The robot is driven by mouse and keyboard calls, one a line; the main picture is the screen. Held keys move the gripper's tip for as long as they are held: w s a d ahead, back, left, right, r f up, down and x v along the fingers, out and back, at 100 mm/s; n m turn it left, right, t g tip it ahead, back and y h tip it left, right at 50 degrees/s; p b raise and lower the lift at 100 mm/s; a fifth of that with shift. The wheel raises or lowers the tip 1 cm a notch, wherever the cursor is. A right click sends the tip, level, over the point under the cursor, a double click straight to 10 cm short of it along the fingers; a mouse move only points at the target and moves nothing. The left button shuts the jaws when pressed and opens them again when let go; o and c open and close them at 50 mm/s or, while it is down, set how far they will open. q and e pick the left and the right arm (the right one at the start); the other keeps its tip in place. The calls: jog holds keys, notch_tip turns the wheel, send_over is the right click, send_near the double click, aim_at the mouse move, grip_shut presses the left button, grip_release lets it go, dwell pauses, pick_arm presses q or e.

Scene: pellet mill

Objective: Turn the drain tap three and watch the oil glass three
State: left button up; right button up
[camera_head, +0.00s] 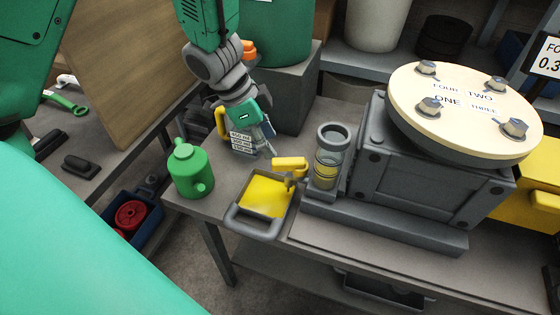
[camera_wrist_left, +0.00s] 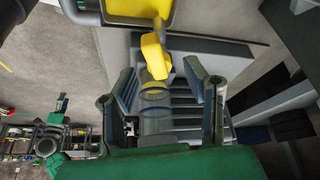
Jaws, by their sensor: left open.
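The drain tap's yellow handle (camera_head: 290,163) points left, beside the foot of the gearbox housing. It also shows in the left wrist view (camera_wrist_left: 155,55), ahead of the fingers.
A tray (camera_head: 235,223) with yellow oil lies below the tap at the bench's front edge. A green oil can (camera_head: 190,172) stands left of it. A measuring jug (camera_head: 221,122) is partly hidden behind my gripper. The gearbox (camera_head: 425,168) with a round bolted cover (camera_head: 465,115) fills the right.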

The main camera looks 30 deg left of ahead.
aim_at(286, 159)
pick_arm(q)
jog(key=d+f, duration=0.2)
jog(key=w+d+f+b, duration=0.1)
jog(key=d+f, duration=0.1)
jog(key=f, duration=0.1)
jog(key=shift+w, duration=0.15)
jog(key=shift+w+d+f+b, duration=0.1)
jog(key=shift+d+f+b, duration=0.1)
jog(key=shift+d+b, duration=0.1)
jog(key=shift+a+f, duration=0.2)
jog(key=shift+a, duration=0.85)
grip_shut()
jog(key=shift+d+r, duration=0.2)
jog(key=shift+d, duration=0.45)
pick_arm(e)
jog(key=shift+d+f, duration=0.3)
jog(key=shift+f, duration=0.25)
jog(key=shift+d+f, duration=0.3)
jog(key=shift+f, duration=0.25)
pick_arm(q)
jog(key=shift+a, duration=0.15)
pick_arm(e)
jog(key=shift+r, duration=0.1)
